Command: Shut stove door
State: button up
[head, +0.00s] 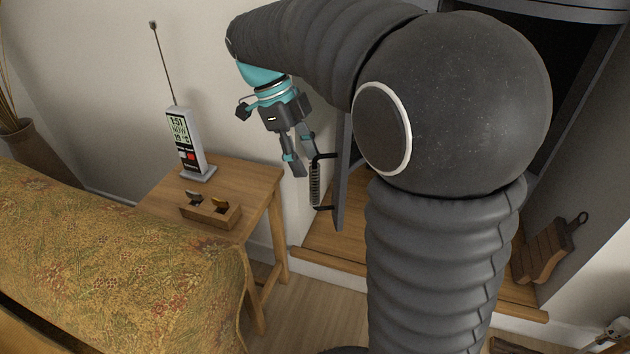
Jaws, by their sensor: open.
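The stove door (343,185) stands open, seen nearly edge-on as a dark panel left of my arm. Its handle (315,186), a coiled bar on dark brackets, sticks out on the left side of the door. My gripper (304,172) is open and points down. Its fingertips are right beside the upper part of the handle; I cannot tell whether they touch it. The dark stove (577,75) is at the upper right, and my arm hides much of it and part of the door.
A small wooden table (262,185) left of the door holds a weather-clock radio (187,143) with an antenna and a wooden tray (211,214). A patterned sofa (120,245) fills the lower left. Wooden floor (310,315) is clear in front.

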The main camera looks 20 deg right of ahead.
aim_at(314, 181)
jog(key=x, duration=0.5)
jog(key=shift+d+f, duration=0.1)
jog(key=shift+f, duration=0.25)
grip_shut()
